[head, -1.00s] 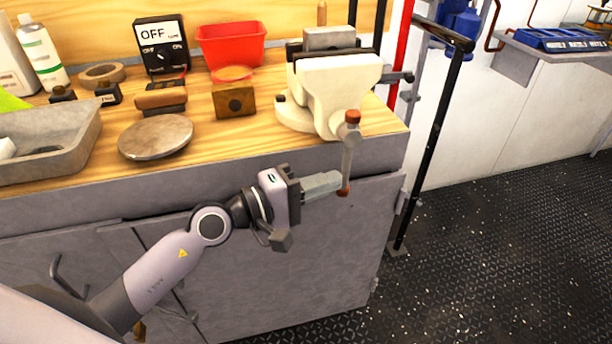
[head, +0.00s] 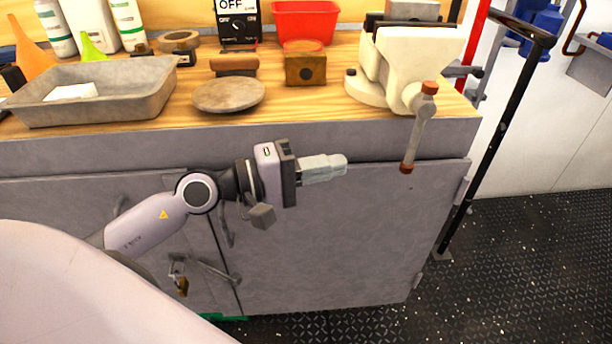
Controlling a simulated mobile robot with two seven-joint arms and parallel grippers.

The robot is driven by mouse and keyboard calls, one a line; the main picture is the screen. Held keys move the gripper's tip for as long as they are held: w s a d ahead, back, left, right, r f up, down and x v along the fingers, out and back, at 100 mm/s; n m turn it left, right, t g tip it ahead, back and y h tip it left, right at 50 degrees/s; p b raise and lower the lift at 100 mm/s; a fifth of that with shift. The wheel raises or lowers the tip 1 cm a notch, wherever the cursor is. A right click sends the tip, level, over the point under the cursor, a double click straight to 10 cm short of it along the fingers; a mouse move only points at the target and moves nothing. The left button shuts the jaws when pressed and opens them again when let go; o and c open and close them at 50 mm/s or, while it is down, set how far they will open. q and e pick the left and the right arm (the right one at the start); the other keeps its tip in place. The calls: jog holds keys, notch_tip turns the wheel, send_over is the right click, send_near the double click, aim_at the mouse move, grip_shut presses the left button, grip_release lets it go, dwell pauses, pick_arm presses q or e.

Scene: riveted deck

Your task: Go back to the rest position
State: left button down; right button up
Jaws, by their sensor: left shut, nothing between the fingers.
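My left gripper (head: 326,168) is in front of the grey workbench cabinet (head: 330,240), below the front edge of the wooden top. Its fingers are shut with nothing between them and point right. The white vise (head: 415,62) stands on the bench's right end, and its handle (head: 415,140) hangs over the edge, to the right of the fingertips and apart from them. My right gripper is not in view.
On the bench stand a grey tray (head: 150,100), a round disc (head: 229,95), a wooden block (head: 305,70) and a red bin (head: 306,20). A black railing (head: 490,140) rises at the right. The dark deck floor (head: 540,270) at the right is clear.

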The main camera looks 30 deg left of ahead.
pick_arm(q)
jog(key=b+v, duration=0.1)
jog(key=v, duration=0.2)
jog(key=shift+s, duration=0.1)
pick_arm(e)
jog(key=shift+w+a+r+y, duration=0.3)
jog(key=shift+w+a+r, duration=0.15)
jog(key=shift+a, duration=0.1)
